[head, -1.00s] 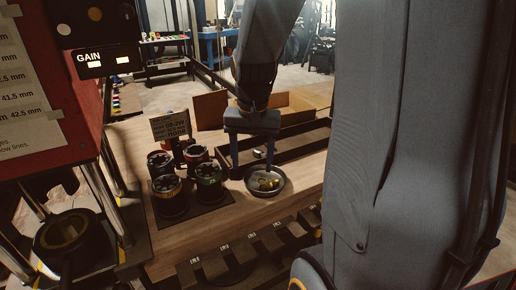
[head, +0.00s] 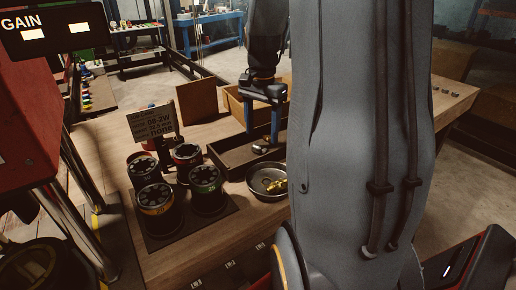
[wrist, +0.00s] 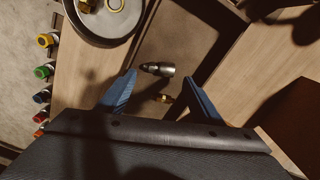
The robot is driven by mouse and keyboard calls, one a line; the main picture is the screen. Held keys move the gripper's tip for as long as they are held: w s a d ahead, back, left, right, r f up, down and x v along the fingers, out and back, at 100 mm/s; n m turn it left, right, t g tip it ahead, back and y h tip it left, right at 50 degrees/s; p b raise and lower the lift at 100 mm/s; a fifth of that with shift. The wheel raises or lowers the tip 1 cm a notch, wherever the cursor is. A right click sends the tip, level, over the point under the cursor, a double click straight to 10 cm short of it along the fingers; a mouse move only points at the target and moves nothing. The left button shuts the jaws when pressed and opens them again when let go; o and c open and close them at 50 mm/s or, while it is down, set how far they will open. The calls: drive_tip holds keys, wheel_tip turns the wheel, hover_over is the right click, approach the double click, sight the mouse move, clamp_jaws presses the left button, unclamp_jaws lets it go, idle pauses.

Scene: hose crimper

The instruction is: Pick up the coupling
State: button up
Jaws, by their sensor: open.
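A silver cylindrical fitting with a narrower dark end, which looks like the coupling (wrist: 158,69), lies in the dark tray (head: 228,158). In the wrist view it is between and slightly ahead of my fingertips. A small brass piece (wrist: 163,98) lies nearer my palm, between the fingers. My gripper (head: 263,140) is open and points down over the tray; its blue fingers also show in the wrist view (wrist: 158,75). Nothing is held. In the head view the silver fitting (head: 261,146) shows partly between the fingers. I cannot tell whether the fingers touch the tray floor.
A round metal dish (head: 255,191) with brass fittings stands just in front of the tray. Several dark die cylinders with coloured bands (head: 154,198) stand on a mat to the left, near a small sign (head: 158,123). A cardboard box (head: 236,104) is behind.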

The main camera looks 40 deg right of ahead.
sight(260, 146)
drive_tip(key=shift+w+a+f+p, duration=0.15)
drive_tip(key=shift+f+p, duration=0.45)
drive_tip(key=shift+f, duration=1.6)
drive_tip(key=c, duration=0.9)
drive_tip(key=shift+r, duration=0.1)
